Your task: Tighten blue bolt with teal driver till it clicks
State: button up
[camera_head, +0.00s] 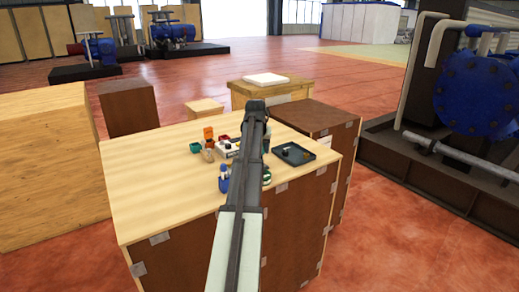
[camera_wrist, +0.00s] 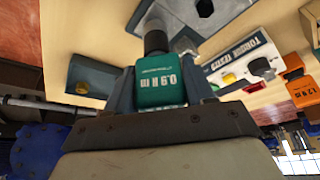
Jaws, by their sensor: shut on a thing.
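The teal driver (camera_wrist: 160,86), marked 0.9 N m, is between the two fingers of my gripper (camera_wrist: 161,78) in the wrist view. My gripper is shut on its body. The driver's dark round end (camera_wrist: 155,38) points away from the gripper, over a grey block (camera_wrist: 188,38). I cannot make out the blue bolt; the driver and block hide what lies past that end.
A white torque tester (camera_wrist: 240,62) and an orange 1.2 N m driver (camera_wrist: 300,88) are to the right in the wrist view. In the head view, a blue driver (camera_head: 224,184) stands left of my arm and a dark tray (camera_head: 283,149) right of it. The table's left is clear.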

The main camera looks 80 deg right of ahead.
jog(key=shift+r, duration=2.1)
